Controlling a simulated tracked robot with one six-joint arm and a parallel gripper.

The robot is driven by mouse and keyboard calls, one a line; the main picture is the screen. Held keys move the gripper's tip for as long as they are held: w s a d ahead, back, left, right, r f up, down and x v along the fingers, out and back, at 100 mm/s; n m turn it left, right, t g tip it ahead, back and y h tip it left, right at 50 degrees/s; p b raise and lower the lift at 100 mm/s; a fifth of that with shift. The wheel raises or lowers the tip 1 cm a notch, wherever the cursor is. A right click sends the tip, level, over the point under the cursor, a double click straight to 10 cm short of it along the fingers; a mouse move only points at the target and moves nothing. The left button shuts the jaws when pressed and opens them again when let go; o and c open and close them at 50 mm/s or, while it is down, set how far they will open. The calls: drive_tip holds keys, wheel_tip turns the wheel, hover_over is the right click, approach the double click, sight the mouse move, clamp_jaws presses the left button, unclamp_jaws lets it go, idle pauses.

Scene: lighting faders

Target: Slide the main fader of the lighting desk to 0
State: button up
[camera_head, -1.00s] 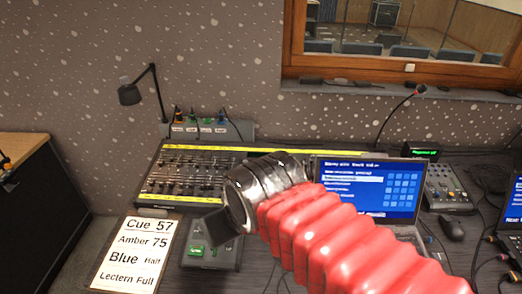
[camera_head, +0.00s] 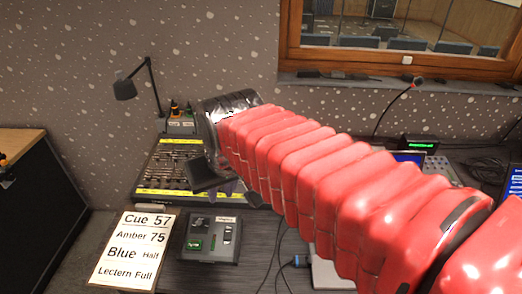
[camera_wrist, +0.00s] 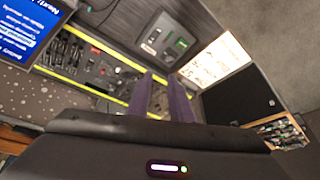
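The lighting desk (camera_head: 165,168), a black console with yellow strips and rows of small faders, stands at the back of the table. My arm covers its right part. In the wrist view the desk (camera_wrist: 90,62) lies to the left of my fingers. I cannot tell which fader is the main one. A small grey box (camera_head: 210,241) with a green button and a dark slot lies in front of the desk; the wrist view also shows this box (camera_wrist: 166,40). My gripper (camera_wrist: 160,98) has two purple fingers apart with nothing seen between them. It hovers above the desk's right part.
A printed cue sheet (camera_head: 134,250) lies left of the grey box. A black desk lamp (camera_head: 126,90) stands behind the desk. A laptop (camera_head: 333,272) is mostly hidden behind my arm. A dark cabinet (camera_head: 40,215) stands at the left. Cables run across the table.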

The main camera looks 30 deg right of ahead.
drive_tip(key=w+d+f+m+g, duration=0.2)
drive_tip(key=w+d+f, duration=0.2)
drive_tip(key=w+d, duration=0.55)
drive_tip(key=w+d+f+m+g, duration=0.1)
drive_tip(key=w+d+f+m, duration=0.1)
drive_tip(key=w+d+f, duration=0.55)
drive_tip(key=w+d+f+m, duration=0.1)
drive_tip(key=w+d+f, duration=0.1)
drive_tip(key=w+d, duration=0.1)
drive_tip(key=w+d+f+m+g, duration=0.1)
drive_tip(key=w+d+f, duration=0.2)
drive_tip(key=d, duration=0.3)
drive_tip(key=shift+w, duration=0.15)
drive_tip(key=shift+f, duration=0.1)
drive_tip(key=shift+w+d+f, duration=0.1)
drive_tip(key=shift+w+f, duration=0.05)
drive_tip(key=shift+f, duration=2.05)
drive_tip(key=shift+w+d+f, duration=0.1)
drive_tip(key=shift+w+f, duration=0.05)
drive_tip(key=shift+f, duration=2)
drive_tip(key=shift+c, duration=0.7)
drive_tip(key=c, duration=0.4)
drive_tip(key=shift+o, duration=0.2)
